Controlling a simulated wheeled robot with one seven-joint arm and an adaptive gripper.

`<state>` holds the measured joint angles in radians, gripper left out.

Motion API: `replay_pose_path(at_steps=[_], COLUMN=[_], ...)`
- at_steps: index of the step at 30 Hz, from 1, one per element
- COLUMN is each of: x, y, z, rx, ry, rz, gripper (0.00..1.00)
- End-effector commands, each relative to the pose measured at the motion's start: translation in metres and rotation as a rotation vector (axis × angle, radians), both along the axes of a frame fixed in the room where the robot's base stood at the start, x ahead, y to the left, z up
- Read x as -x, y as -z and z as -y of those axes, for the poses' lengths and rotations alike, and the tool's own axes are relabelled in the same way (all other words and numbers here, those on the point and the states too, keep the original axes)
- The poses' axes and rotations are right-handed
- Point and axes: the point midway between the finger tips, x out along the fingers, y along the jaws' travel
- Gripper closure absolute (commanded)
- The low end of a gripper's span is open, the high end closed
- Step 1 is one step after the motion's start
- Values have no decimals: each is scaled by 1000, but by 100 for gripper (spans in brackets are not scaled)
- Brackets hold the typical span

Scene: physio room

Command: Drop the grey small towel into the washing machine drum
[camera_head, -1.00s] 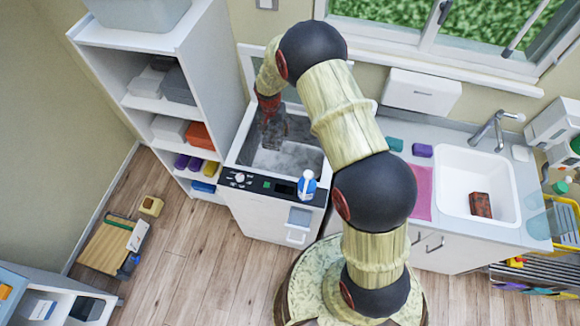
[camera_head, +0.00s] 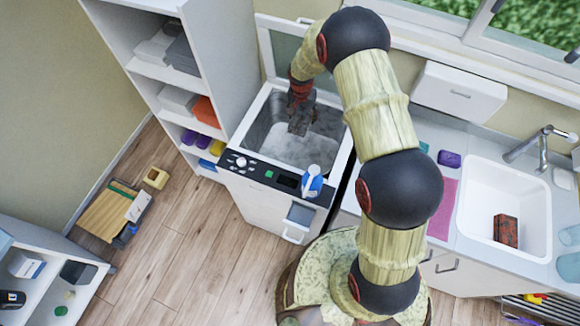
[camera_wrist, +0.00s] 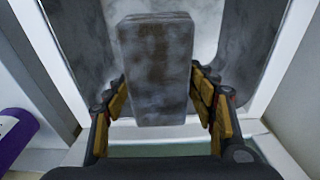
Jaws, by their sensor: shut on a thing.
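The grey small towel (camera_wrist: 155,70) is a folded block between the fingers of my gripper (camera_wrist: 165,105) in the wrist view. My gripper is shut on it. In the head view, my gripper (camera_head: 301,92) points down over the back of the open washing machine drum (camera_head: 290,148), with the towel (camera_head: 302,119) below it. The towel's grey blends with the pale grey drum interior. I cannot tell how far the towel is above the drum bottom. The washing machine (camera_head: 262,205) is white, top-loading, with its lid (camera_head: 285,52) raised at the back.
A white and blue bottle (camera_head: 312,182) stands on the machine's front right edge. A tall shelf (camera_head: 225,60) stands close on the left. A counter with a sink (camera_head: 505,205) is on the right. A purple thing (camera_wrist: 14,135) shows at the wrist view's left.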

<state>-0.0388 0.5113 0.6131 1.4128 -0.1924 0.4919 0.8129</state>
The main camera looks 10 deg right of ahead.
Motion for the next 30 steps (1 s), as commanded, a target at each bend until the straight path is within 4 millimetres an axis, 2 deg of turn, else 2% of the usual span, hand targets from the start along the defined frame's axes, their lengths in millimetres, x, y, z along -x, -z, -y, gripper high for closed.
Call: replay_pose_path(at_steps=[13,24,25,30], x=[0,0,0,0], y=[48,53,53,53], z=[0,0,0,0], rx=[-1,0,0,0], ry=[0,0,0,0], rz=[-1,0,0,0], gripper=[73,73,43,33])
